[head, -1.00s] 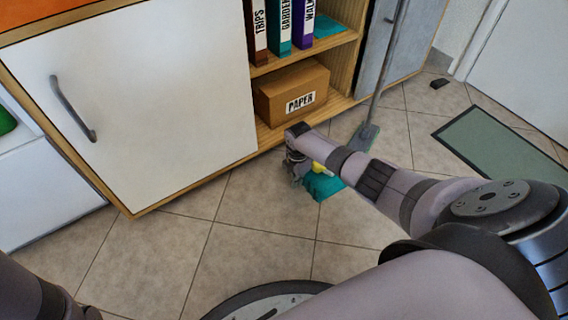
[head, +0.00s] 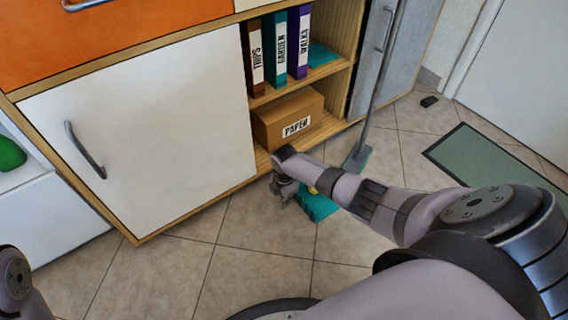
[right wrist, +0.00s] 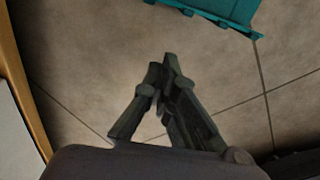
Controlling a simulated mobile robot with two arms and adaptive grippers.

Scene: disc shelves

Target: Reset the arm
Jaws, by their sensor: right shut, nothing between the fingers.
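My right arm reaches in from the right in the head view. Its gripper (head: 283,192) hangs over the tiled floor, just in front of the cabinet's lower edge. In the right wrist view the fingers of the gripper (right wrist: 168,65) meet at the tips with nothing between them. My left arm shows only in part at the lower left of the head view. Its gripper is outside the picture.
A teal dustpan-like object (head: 318,207) lies on the floor beside the right gripper, partly behind my arm. A long-handled tool (head: 366,125) stands near the shelf. The cabinet (head: 140,140) holds a PAPER box (head: 275,122) and binders (head: 279,55). A green mat (head: 480,155) lies right.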

